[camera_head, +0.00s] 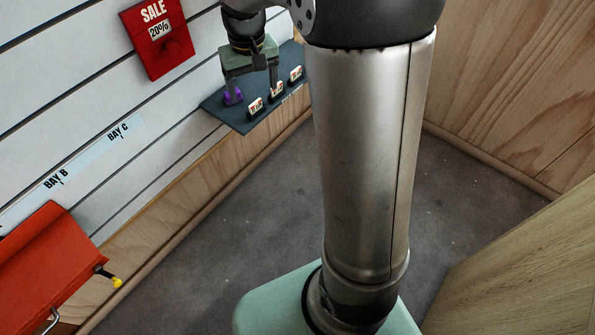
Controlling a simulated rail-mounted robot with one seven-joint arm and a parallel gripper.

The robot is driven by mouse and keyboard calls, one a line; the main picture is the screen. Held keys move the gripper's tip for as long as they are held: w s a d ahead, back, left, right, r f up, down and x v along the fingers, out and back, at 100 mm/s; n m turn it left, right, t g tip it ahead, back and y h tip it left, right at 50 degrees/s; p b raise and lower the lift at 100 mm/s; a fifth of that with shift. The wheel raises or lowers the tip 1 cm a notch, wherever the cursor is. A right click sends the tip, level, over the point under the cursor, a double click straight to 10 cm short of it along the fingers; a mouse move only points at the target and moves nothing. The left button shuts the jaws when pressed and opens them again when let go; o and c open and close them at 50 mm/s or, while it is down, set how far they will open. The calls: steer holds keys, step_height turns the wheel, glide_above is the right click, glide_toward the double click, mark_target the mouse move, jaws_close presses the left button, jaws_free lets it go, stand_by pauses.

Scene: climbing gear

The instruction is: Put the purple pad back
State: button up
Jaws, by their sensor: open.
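A purple pad (237,98) stands on the left part of a dark blue-grey shelf (238,119) on the slatted wall. My gripper (252,88) is above the shelf, fingers pointing down and spread apart. Its left finger is at the purple pad and overlaps it in the picture; I cannot tell whether they touch. Its right finger comes down near the small cream-and-dark labelled pieces. Nothing shows held between the fingers. Part of the purple pad is hidden by the finger.
Small labelled blocks (255,106) stand along the shelf's front edge. A red SALE sign (158,36) hangs up left. A label strip (88,156) reads BAY B and BAY C. An orange-red shelf or box (45,262) with a yellow-tipped peg (116,281) is lower left. The grey floor (215,235) is clear.

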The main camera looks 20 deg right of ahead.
steer(key=s+f, duration=0.2)
steer(key=s, duration=1)
steer(key=s+f, duration=0.2)
steer(key=s, duration=0.9)
steer(key=shift+s+g, duration=0.3)
steer(key=shift+s, duration=0.1)
step_height(320, 180, down, 12)
steer(key=b, duration=1.1)
steer(key=shift+a+r, duration=0.2)
steer(key=shift+a, duration=0.2)
